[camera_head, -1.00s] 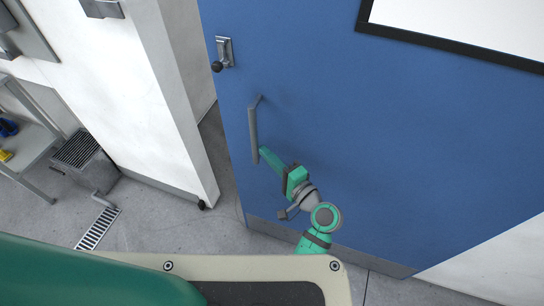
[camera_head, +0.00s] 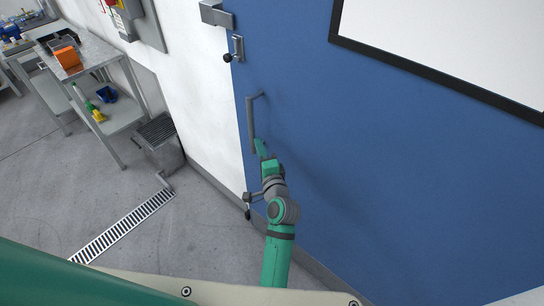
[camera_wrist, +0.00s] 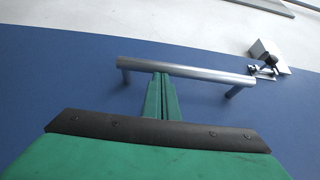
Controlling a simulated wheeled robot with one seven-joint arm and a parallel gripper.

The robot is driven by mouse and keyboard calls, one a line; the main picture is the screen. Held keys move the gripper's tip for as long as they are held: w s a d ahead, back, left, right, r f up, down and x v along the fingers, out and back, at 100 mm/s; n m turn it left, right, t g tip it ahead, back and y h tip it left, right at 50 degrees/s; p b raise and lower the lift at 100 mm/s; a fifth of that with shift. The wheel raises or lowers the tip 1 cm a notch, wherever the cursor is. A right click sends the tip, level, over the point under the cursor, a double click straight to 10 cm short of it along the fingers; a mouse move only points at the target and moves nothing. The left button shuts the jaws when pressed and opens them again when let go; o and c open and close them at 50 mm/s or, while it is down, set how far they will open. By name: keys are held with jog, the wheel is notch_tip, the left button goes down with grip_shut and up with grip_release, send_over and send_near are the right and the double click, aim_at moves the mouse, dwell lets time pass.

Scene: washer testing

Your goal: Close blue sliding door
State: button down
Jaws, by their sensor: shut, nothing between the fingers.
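The blue sliding door (camera_head: 400,170) fills the right of the head view. Its left edge lines up against the white wall, and no open gap shows between them. A grey bar handle (camera_head: 251,125) stands upright near that edge; it also crosses the wrist view (camera_wrist: 200,73). My gripper (camera_head: 259,145) is shut and empty at the lower part of the handle. In the wrist view its fingertips (camera_wrist: 161,77) reach the bar from one side, near one of its posts. I cannot tell whether they touch it. A latch with a dark knob (camera_head: 234,53) sits above the handle.
A grey bin (camera_head: 160,142) stands against the white wall (camera_head: 200,95) at left. A metal table (camera_head: 85,62) with an orange box (camera_head: 67,57) is farther left. A floor drain (camera_head: 125,225) runs across the otherwise open floor.

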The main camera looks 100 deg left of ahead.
jog(key=shift+s+a, duration=0.9)
jog(key=shift+s, duration=0.25)
jog(key=shift+s+r, duration=0.1)
jog(key=shift+r, duration=0.05)
jog(key=shift+s+r, duration=0.1)
send_near(251, 139)
jog(key=w+d, duration=0.1)
jog(key=w, duration=0.2)
jog(key=w+d, duration=0.1)
jog(key=shift+w+d+f, duration=0.25)
jog(key=shift+w+d, duration=0.1)
jog(key=shift+d, duration=0.05)
